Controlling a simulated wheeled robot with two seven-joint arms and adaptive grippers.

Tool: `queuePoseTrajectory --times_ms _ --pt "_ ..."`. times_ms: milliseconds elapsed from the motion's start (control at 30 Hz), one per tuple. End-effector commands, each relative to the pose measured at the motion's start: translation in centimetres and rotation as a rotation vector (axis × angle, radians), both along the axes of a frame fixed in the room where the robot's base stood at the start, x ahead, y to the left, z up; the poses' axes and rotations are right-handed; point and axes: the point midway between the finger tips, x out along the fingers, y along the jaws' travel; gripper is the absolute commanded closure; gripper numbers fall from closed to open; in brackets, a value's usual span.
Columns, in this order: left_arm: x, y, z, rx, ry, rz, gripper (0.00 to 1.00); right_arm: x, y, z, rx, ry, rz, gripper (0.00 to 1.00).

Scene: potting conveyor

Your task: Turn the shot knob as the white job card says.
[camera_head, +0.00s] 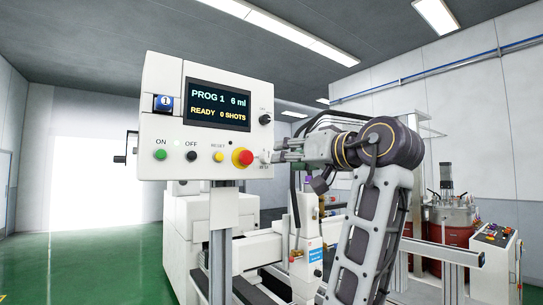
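The white control panel (162,75) has a display (218,104) reading PROG 1, 6 ml, READY, 0 SHOTS. A small black knob (265,119) sits at the panel's right side, right of the display. My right gripper (273,156) reaches in from the right, its tips at the panel's lower right corner, below that knob and beside the red button. Small lettering shows just under the tips; any control there is hidden by them. I cannot tell whether the fingers are open or shut. The job card cannot be made out. My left gripper is out of view.
The red mushroom button (242,157) on its yellow base is very close to my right gripper's tips. The green (158,155), black (191,155) and yellow (218,157) buttons lie left of it. A red tank (449,223) and a button console (494,237) stand far right.

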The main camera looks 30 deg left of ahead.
Motion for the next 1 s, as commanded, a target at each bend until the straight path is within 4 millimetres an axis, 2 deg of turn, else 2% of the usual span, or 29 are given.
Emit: queuePoseTrajectory --times_ms 167,500,700,1000 --pt "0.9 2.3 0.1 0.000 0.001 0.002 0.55 0.0 0.4 0.9 0.005 0.000 0.000 0.60" --pt "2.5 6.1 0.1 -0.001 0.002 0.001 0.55 0.0 0.1 2.1 0.001 0.000 0.002 0.60" --pt "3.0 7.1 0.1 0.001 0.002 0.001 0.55 0.0 -0.3 2.3 -0.003 0.000 0.003 0.60" --pt "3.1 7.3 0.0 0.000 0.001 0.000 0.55 0.0 -0.4 2.3 -0.005 0.000 0.002 0.60"
